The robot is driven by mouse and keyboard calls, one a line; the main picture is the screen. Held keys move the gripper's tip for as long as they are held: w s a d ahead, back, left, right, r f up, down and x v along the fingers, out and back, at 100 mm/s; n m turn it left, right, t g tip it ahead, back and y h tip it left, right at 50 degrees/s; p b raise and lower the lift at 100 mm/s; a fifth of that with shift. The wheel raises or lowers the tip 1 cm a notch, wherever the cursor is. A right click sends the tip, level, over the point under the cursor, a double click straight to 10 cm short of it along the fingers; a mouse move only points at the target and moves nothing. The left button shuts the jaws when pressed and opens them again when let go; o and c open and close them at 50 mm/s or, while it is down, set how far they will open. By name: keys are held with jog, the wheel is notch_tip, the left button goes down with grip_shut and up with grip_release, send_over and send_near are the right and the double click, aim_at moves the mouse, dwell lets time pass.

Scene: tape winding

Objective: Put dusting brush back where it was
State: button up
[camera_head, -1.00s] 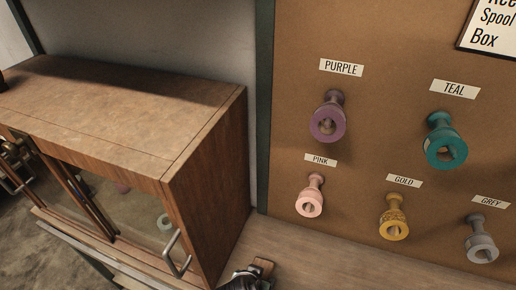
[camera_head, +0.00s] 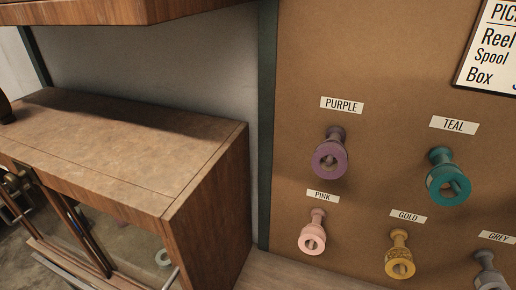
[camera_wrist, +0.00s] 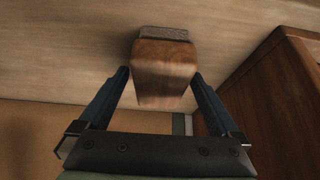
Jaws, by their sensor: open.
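The dusting brush, as far as I can tell, is a wooden block (camera_wrist: 163,72) with a grey textured strip along its top edge. It rests on or close to a pale wooden surface in the wrist view. My gripper (camera_wrist: 160,74) is open, with one blue-grey finger on each side of the block. Small gaps seem to separate the fingers from the wood, so I see no firm contact. The block's near end is blurred. Neither the brush nor my gripper shows in the head view now.
A wooden cabinet (camera_head: 110,143) with glass doors stands at left; its side (camera_wrist: 280,100) rises at right in the wrist view. A brown pegboard (camera_head: 390,60) holds purple (camera_head: 330,157), teal (camera_head: 447,184), pink (camera_head: 312,239), gold (camera_head: 399,262) and grey (camera_head: 489,278) reels. A wooden shelf (camera_head: 100,12) overhangs above.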

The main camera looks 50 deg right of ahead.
jog(key=v, duration=1.2)
jog(key=shift+r+p, duration=0.15)
jog(key=shift+p, duration=0.15)
